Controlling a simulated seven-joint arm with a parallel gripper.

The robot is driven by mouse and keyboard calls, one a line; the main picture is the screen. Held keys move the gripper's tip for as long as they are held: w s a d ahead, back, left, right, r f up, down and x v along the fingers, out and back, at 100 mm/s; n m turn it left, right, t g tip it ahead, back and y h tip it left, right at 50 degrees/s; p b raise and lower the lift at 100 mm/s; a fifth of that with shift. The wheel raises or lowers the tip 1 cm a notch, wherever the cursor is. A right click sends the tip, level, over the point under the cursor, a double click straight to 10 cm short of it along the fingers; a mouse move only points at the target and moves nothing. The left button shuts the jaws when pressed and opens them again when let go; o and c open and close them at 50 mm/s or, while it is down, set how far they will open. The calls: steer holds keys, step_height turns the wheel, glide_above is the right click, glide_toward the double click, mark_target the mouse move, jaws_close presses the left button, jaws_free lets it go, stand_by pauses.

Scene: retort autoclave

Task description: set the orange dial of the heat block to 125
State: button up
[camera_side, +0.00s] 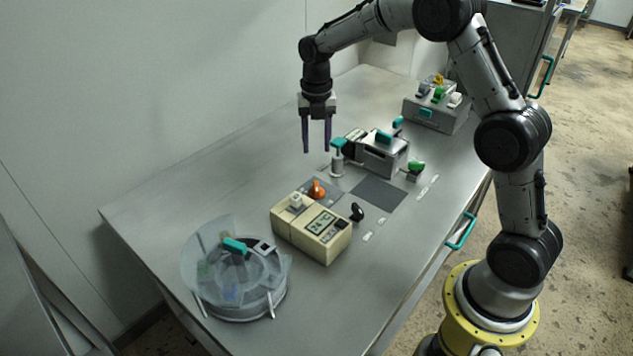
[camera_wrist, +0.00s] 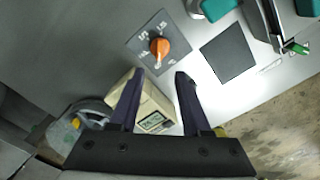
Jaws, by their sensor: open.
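The orange dial (camera_side: 317,189) sits on a grey plate behind the cream heat block (camera_side: 311,228), which has a small display on its top. In the wrist view the orange dial (camera_wrist: 159,46) sits on a dark square plate (camera_wrist: 146,31) with printed marks around it; the marks are too small to read surely. My gripper (camera_side: 317,150) is open and empty, fingers pointing down, well above the table and apart from the dial. In the wrist view my gripper (camera_wrist: 154,78) has its fingertips just below the dial in the picture. Part of the heat block (camera_wrist: 152,105) shows between the fingers.
A round clear-lidded vessel (camera_side: 235,275) stands at the front left. A grey device with teal handles (camera_side: 383,152) stands behind the dial, and a grey box with coloured knobs (camera_side: 436,110) is farther back. A dark flat pad (camera_side: 379,193) lies right of the dial. The table's left part is clear.

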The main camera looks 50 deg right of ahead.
mark_target(316, 186)
step_height(316, 186, down, 12)
steer(key=shift+f, duration=0.25)
stand_by(0.3)
jaws_close()
